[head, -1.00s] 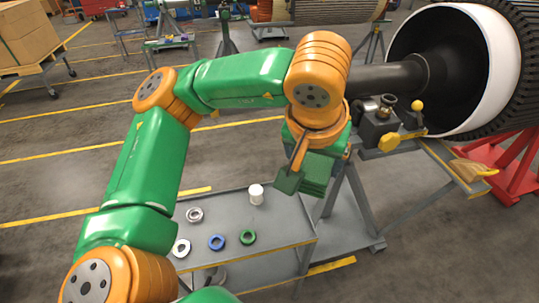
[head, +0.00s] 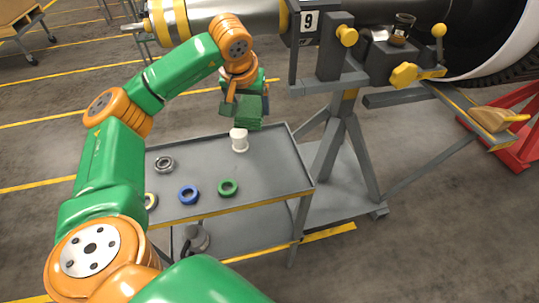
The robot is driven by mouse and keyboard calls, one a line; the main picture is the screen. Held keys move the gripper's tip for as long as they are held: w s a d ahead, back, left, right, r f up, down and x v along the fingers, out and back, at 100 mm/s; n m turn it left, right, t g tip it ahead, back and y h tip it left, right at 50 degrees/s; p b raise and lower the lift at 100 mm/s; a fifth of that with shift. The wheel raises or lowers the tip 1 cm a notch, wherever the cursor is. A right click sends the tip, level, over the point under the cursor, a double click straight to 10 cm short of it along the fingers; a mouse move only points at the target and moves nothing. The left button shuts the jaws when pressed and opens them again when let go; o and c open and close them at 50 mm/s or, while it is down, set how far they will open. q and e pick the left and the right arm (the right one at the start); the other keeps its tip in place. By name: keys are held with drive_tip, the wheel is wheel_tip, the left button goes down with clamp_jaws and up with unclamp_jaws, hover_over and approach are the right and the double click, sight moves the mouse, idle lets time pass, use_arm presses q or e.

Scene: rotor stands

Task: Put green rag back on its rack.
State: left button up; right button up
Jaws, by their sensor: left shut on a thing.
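My left gripper (head: 240,105) hangs at the far edge of the grey cart, just above and behind the white cylinder. It is shut on a dark green folded piece, which I take to be the green rag (head: 248,112). The fingers partly cover it, and its lower end is close to the cylinder in the picture; I cannot tell whether they touch. I cannot make out which part of the scene is the rag's rack. My right gripper is not in view.
A grey stand (head: 348,130) with yellow knobs holds a large engine part at right.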

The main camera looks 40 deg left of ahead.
use_arm(q)
hover_over(270, 158)
drive_tip(key=s, duration=0.1)
drive_tip(key=f, duration=0.5)
drive_tip(key=shift+a, duration=0.3)
drive_tip(key=f, duration=0.1)
drive_tip(key=d+f, duration=0.1)
drive_tip(key=f, duration=0.2)
drive_tip(key=shift+s+d+f, duration=0.25)
drive_tip(key=shift+f, duration=0.45)
drive_tip(key=o, duration=1.2)
drive_tip(key=shift+c, duration=0.2)
drive_tip(key=v, duration=1.2)
drive_tip(key=shift+r+p, duration=0.2)
drive_tip(key=shift+p, duration=0.2)
